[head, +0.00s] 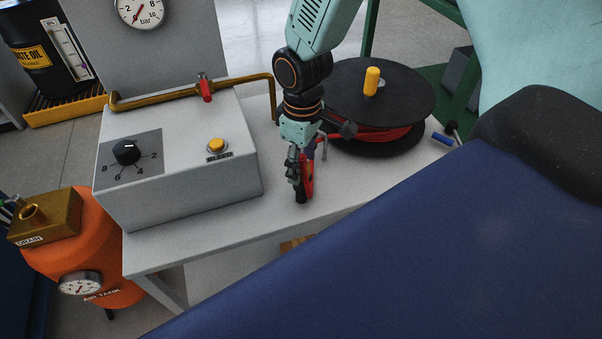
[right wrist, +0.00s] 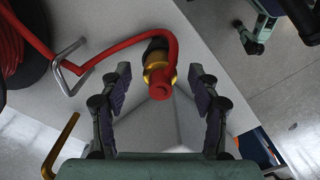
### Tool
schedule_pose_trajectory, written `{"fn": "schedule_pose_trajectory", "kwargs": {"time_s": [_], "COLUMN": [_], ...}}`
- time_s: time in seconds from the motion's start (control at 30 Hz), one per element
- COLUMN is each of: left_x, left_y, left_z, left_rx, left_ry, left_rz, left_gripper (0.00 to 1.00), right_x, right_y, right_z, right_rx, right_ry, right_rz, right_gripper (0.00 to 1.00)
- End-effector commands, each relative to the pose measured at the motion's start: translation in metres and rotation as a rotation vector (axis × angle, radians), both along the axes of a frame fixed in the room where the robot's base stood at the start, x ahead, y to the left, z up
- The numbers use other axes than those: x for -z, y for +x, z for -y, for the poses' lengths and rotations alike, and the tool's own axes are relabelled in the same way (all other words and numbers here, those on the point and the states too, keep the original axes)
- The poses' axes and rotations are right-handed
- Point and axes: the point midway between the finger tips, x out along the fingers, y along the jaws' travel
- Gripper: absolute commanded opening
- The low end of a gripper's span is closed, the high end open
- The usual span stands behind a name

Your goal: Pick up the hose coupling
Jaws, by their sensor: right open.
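The hose coupling, a brass piece with a dark collar and a red end, shows in the right wrist view (right wrist: 153,75) at the end of the red hose (right wrist: 105,55). My right gripper (right wrist: 160,74) is open, with one finger on each side of the coupling and visible gaps between. In the head view, my right gripper (head: 299,172) points down over the front part of the bench, at the coupling (head: 302,198), which it partly hides. I cannot tell how far the coupling is above the bench top. My left gripper is not in view.
The hose reel (head: 400,90) stands behind and right of my right gripper. A grey box (head: 180,190) with a dial, yellow button and brass pipe (head: 190,92) stands to the left. The bench's (head: 240,225) front edge is close. A blue surface fills the lower right.

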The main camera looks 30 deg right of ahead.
Motion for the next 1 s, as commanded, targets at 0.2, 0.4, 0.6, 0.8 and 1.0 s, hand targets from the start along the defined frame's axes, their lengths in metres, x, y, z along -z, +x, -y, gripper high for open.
{"fn": "schedule_pose_trajectory", "kwargs": {"time_s": [0.2, 0.4, 0.6, 0.8, 1.0], "left_x": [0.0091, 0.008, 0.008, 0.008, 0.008], "left_y": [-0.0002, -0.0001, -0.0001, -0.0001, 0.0], "left_z": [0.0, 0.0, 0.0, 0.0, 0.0], "left_rx": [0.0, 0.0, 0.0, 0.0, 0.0], "left_ry": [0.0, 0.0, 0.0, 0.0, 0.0], "left_rz": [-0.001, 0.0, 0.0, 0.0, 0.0], "left_gripper": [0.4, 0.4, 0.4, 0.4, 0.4], "right_x": [0.0198, 0.0185, 0.0185, 0.0186, 0.0187], "right_y": [0.0019, 0.0031, 0.0029, 0.0029, 0.0029], "right_z": [0.0001, 0.0002, 0.0001, 0.0001, 0.0001], "right_rx": [0.0, 0.001, 0.001, 0.001, 0.001], "right_ry": [0.0, 0.0, 0.0, 0.0, 0.0], "right_rz": [0.002, 0.002, 0.001, 0.001, 0.001], "right_gripper": [0.62, 0.57, 0.4, 0.23, 0.06]}}
